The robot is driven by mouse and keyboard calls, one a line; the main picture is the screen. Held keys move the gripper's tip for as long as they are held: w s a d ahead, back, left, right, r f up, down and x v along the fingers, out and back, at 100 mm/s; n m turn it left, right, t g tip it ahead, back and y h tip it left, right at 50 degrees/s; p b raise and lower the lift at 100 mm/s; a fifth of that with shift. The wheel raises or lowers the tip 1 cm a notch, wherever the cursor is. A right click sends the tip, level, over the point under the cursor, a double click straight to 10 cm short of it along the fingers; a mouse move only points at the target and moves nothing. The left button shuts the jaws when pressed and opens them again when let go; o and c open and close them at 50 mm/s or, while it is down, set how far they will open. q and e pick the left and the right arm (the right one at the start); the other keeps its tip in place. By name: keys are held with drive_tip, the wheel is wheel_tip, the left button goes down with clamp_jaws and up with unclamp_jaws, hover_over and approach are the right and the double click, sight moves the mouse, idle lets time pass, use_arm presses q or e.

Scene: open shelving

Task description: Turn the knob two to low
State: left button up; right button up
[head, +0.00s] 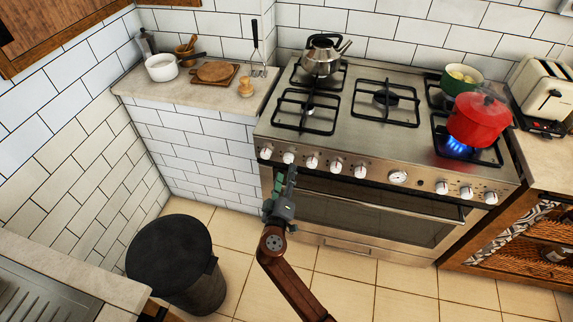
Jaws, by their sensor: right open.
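The stove (345,125) has a row of white knobs along its front panel. The second knob from the left (289,157) faces outward, and its setting marks are too small to read. My right gripper (286,175) is open, its fingertips pointing up at the panel just below this second knob. I cannot tell whether a fingertip touches the knob. The first knob (266,153) and third knob (312,162) are on either side. My left gripper is not in view.
A red pot (479,121) stands over a lit blue flame (457,145) at the front right burner. A green pot (461,79) and kettle (321,60) stand on back burners. The oven handle (400,204) runs below the knobs. A black bin (170,254) stands on the floor at left.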

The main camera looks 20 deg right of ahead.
sight(288, 162)
drive_tip(key=x, duration=0.4)
drive_tip(key=shift+w+f+b, duration=0.1)
drive_tip(key=shift+b, duration=0.3)
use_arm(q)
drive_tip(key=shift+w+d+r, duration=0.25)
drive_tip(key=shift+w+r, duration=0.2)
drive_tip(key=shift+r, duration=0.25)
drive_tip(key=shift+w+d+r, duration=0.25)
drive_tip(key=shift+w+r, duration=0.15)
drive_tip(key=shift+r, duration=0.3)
use_arm(e)
drive_tip(key=shift+w+d, duration=0.35)
drive_tip(key=shift+w, duration=0.25)
drive_tip(key=shift+c, duration=0.4)
drive_tip(key=c, duration=1.1)
